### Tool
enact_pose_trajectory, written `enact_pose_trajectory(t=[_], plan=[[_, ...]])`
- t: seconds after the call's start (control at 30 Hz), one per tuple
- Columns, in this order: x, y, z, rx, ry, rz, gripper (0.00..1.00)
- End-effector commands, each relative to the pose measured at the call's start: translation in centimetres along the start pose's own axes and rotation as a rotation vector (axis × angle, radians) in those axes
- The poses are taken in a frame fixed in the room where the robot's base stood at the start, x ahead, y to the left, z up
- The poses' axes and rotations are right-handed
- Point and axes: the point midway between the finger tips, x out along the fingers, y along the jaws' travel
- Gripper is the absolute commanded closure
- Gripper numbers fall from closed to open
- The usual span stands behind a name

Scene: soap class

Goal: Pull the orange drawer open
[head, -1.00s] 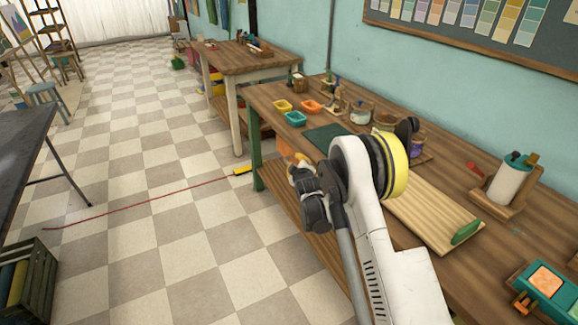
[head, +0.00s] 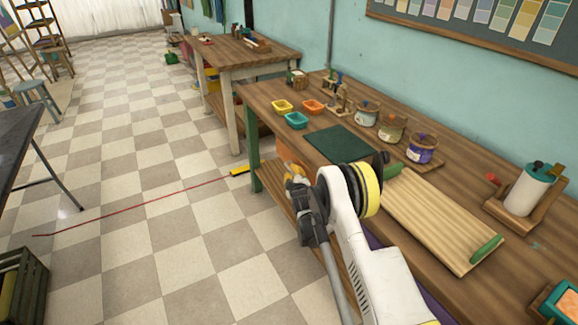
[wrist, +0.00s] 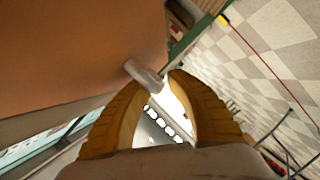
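The orange drawer's front (wrist: 80,45) fills the upper left of the wrist view. A pale grey handle (wrist: 143,73) sticks out from it. My gripper's yellow fingers (wrist: 158,86) lean in towards the handle, with its outer end at or between the tips. I cannot tell whether they press on it. In the head view, my gripper (head: 293,178) is low beside the workbench's front edge. A small orange patch of the drawer (head: 287,153) shows just behind it; my arm hides most of the rest. I cannot tell how far out the drawer is.
The workbench (head: 410,163) holds small trays (head: 296,120), paint pots (head: 421,149), a ridged board (head: 440,222) and a bottle stand (head: 525,195). The checkered floor (head: 170,215) left of the bench is open. A red line (head: 140,207) crosses it. A dark crate (head: 20,285) stands lower left.

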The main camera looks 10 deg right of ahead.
Motion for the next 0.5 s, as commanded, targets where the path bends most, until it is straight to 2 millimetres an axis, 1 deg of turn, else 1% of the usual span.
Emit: enact_pose_trajectory(t=[0.3,0.33,0.37,0.4,0.5], plan=[[0.07,-0.08,0.12,0.0,0.0,0.0,0.8],[0.07,-0.08,0.12,0.0,0.0,0.0,0.84],[0.07,-0.08,0.12,0.0,0.0,0.0,0.93],[0.07,-0.08,0.11,0.0,0.0,0.0,1.0],[0.07,-0.08,0.11,0.0,0.0,0.0,1.0]])
